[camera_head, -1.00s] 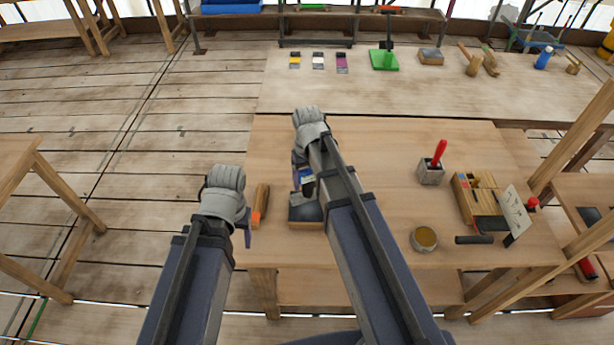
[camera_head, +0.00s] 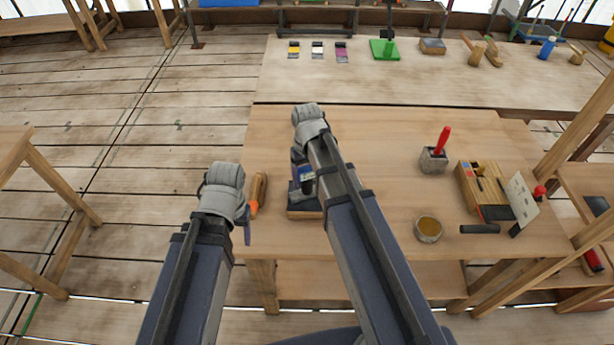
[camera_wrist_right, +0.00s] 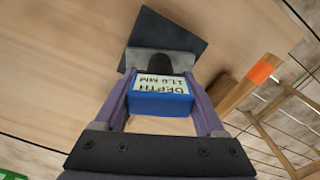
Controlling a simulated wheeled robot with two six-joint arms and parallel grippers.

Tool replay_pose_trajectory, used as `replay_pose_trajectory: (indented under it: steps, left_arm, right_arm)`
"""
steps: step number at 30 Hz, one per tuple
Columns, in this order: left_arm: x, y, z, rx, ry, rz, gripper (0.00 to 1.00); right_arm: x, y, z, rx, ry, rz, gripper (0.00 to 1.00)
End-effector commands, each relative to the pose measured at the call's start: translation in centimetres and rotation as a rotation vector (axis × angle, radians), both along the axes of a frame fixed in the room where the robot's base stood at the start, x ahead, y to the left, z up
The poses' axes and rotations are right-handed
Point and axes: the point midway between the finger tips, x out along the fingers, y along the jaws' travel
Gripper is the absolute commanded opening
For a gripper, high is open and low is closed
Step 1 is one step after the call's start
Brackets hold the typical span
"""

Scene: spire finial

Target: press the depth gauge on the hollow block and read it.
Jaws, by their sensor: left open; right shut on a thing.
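My right gripper (camera_head: 303,176) is shut on the blue depth gauge (camera_wrist_right: 160,103), between its purple fingers. The gauge's pale display, upside down in the right wrist view, appears to read DEPTH 11.0 MM. Its grey foot (camera_wrist_right: 164,62) is over a dark-topped block (camera_wrist_right: 160,32), seen in the head view (camera_head: 304,214) at the table's front left. The foot appears to rest on the block; I cannot make out any hollow, and the arm and gauge cover part of the block. My left gripper (camera_head: 243,228) is open and empty, left of the block near the table edge.
A wooden-handled tool (camera_head: 259,190) with an orange band lies between my left gripper and the block. To the right are a grey holder (camera_head: 433,160) with a red handle, a round tin (camera_head: 428,229) and a wooden tray (camera_head: 465,188). The table's middle is clear.

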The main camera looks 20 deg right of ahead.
Motion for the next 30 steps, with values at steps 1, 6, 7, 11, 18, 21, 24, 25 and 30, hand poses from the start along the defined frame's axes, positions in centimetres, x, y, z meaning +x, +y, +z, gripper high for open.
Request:
replay_pose_trajectory:
  steps: [1,6,7,11,18,21,24,25,30]
  left_arm:
    - [0.0,0.0,0.0,0.0,0.0,0.0,0.63]
    - [0.0,0.0,0.0,0.0,0.0,0.0,0.63]
    - [0.0,0.0,0.0,0.0,0.0,0.0,0.63]
    - [0.0,0.0,0.0,0.0,0.0,0.0,0.63]
    - [0.0,0.0,0.1,0.0,0.0,0.0,0.63]
    - [0.0,0.0,0.5,0.0,0.0,0.0,0.63]
    - [0.0,0.0,1.2,0.0,0.0,0.0,0.63]
    - [0.0,0.0,1.5,0.0,0.0,0.0,0.63]
    - [0.0,0.0,3.5,0.0,0.0,-0.001,0.63]
  right_arm:
    - [0.0,0.0,0.0,0.0,0.0,0.0,0.0]
    - [0.0,0.0,0.0,0.0,0.0,0.0,0.88]
    - [0.0,0.0,0.0,0.0,0.0,0.0,0.91]
    - [0.0,0.0,0.0,0.0,0.0,0.0,1.0]
    - [0.0,0.0,0.1,0.0,0.0,0.0,1.0]
    - [0.0,0.0,0.5,0.0,0.0,0.0,1.0]
    - [0.0,0.0,1.2,0.0,0.0,0.0,1.0]
    - [0.0,0.0,1.5,0.0,0.0,0.0,1.0]
    - [0.0,0.0,3.5,0.0,0.0,0.0,1.0]
